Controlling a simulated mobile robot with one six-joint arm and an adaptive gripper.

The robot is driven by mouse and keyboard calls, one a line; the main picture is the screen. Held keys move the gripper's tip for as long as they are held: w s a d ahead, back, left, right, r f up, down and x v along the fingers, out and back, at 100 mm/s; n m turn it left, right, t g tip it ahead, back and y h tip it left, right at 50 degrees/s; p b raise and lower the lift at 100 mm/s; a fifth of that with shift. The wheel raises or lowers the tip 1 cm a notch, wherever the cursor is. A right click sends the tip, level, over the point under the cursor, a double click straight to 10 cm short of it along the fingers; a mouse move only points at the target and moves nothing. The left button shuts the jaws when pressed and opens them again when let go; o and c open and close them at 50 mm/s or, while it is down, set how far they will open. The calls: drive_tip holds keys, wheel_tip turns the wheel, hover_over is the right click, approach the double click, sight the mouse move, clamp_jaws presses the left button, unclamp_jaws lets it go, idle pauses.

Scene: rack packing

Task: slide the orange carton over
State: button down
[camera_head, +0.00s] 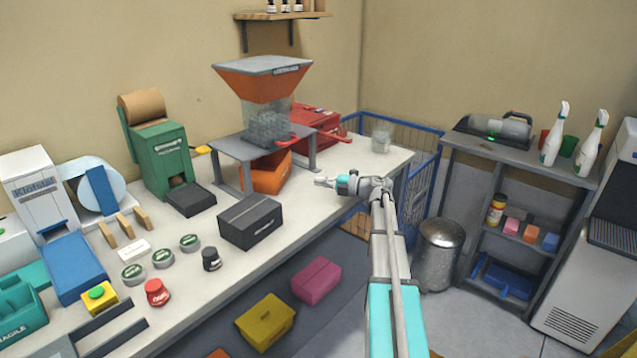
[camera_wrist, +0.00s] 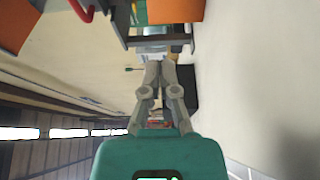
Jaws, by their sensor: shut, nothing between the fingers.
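The orange carton (camera_head: 264,175) sits on the table under the grey stand of the hopper machine. The stand's legs and top partly hide it. In the wrist view an orange face of the carton (camera_wrist: 176,10) shows at the top edge, cut off. My gripper (camera_head: 320,181) is to the right of the stand, over the table, with its fingers pointing left. It is shut and empty, and apart from the carton. In the wrist view its fingertips (camera_wrist: 160,66) are together.
The grey stand (camera_head: 309,155) carries the orange-topped hopper (camera_head: 262,80). A black box (camera_head: 250,221) lies in front of the stand. The table's right end is mostly clear.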

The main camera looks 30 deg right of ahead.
sight(266, 182)
drive_tip(key=w+a+h, duration=0.1)
drive_tip(key=a, duration=0.2)
drive_tip(key=a+f+m+t+b, duration=0.1)
drive_tip(key=a, duration=0.3)
drive_tip(key=w+a+f+m+t+h+b, duration=0.1)
drive_tip(key=a, duration=0.2)
drive_tip(key=shift+w+a+f+h, duration=0.15)
drive_tip(key=shift+w+a+h, duration=0.05)
drive_tip(key=shift+w+h, duration=0.15)
drive_tip(key=shift+w, duration=0.1)
drive_tip(key=shift+x, duration=4.95)
drive_tip(key=shift+w+d, duration=0.15)
drive_tip(key=shift+d, duration=0.4)
drive_tip(key=shift+w+d, duration=0.15)
drive_tip(key=shift+d, duration=0.35)
